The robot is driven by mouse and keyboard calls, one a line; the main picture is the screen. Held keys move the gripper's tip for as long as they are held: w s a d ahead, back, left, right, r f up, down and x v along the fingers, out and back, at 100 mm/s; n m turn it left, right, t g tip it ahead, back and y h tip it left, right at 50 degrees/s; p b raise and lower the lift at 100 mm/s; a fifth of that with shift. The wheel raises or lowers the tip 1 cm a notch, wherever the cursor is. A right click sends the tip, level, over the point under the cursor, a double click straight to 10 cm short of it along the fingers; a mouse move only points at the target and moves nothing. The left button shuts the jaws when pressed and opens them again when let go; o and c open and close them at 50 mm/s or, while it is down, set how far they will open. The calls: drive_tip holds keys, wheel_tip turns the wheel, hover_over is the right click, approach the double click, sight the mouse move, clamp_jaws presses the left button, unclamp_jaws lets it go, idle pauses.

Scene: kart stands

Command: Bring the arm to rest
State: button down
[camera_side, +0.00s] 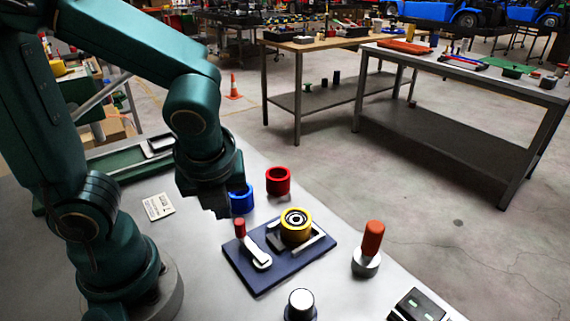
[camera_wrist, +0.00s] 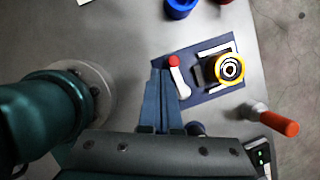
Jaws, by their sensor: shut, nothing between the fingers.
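My gripper (camera_side: 222,212) hangs above the grey bench (camera_side: 190,255), pointing down, with its dark fingers together and nothing between them. In the wrist view, the fingers (camera_wrist: 164,74) reach up the middle of the picture, just left of the red-knobbed lever in that view. In the side view, my arm comes from the left and bends down over the bench, partly hiding the blue ring (camera_side: 241,199) behind the gripper.
A navy plate (camera_side: 272,282) carries a white lever with a red knob (camera_side: 240,227) and a yellow ring (camera_side: 296,232) around a dark core. A red ring (camera_side: 278,181), an orange-handled tool (camera_side: 372,239), a white-topped knob (camera_side: 301,301) and a dark box (camera_side: 420,305) stand around it.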

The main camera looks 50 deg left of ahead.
wheel_tip(320, 180, up, 6)
drive_tip(key=d+n+t+h, duration=0.2)
drive_tip(key=n+t+h, duration=0.1)
drive_tip(key=n, duration=2)
drive_tip(key=shift+s+d+f+t+h, duration=0.2)
drive_tip(key=shift+s+t+h, duration=0.1)
drive_tip(key=shift+h, duration=0.2)
